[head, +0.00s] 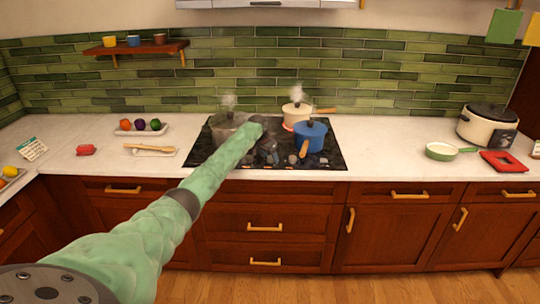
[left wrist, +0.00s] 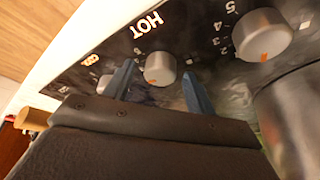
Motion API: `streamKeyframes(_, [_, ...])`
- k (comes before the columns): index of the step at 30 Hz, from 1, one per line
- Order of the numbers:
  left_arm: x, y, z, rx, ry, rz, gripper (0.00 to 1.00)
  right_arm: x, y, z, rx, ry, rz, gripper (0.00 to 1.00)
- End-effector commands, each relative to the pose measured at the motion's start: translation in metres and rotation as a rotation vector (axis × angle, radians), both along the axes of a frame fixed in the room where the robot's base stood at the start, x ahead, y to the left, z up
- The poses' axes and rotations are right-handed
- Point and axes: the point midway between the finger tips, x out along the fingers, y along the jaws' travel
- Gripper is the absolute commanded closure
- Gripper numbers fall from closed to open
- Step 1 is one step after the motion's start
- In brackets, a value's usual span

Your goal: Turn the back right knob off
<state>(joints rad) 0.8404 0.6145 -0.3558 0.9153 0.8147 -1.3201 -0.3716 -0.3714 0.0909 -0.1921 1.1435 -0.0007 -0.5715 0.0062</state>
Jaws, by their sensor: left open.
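The black cooktop (head: 330,158) is set in the counter, with small knobs along its front edge in the head view. My left gripper (head: 267,150) is over the cooktop, left of the blue pot (head: 311,137). In the left wrist view, its two blue fingers (left wrist: 159,72) are open, one on each side of a grey knob (left wrist: 160,68) with an orange mark. Contact cannot be told. A second, larger-looking knob (left wrist: 262,35) with numbers beside it is to the right. The lit word HOT shows by the nearer knob. Which burner each knob serves cannot be told. My right gripper is not in view.
A steaming grey pot (head: 224,126) stands at the left of the cooktop, partly behind my arm. A steaming white pot (head: 295,114) stands at the back. A green pan (head: 441,151) and a cooker (head: 486,126) are at the right.

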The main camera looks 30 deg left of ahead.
Motion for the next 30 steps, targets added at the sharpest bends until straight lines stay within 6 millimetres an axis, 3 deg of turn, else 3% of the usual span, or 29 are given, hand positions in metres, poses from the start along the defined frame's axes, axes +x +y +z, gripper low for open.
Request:
streamKeyframes(5, [0.000,0.000,0.000,0.000,0.000,0.000,0.44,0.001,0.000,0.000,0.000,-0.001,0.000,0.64])
streamKeyframes(12, [0.000,0.000,0.000,0.000,0.000,0.000,0.88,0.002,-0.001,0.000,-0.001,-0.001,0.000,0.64])
streamKeyframes(23, [0.000,0.000,0.002,0.001,-0.001,0.049,0.88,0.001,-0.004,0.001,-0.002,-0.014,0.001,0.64])
streamKeyframes(30, [0.000,-0.002,0.004,0.000,-0.003,0.198,0.88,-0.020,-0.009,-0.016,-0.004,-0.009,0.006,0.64])
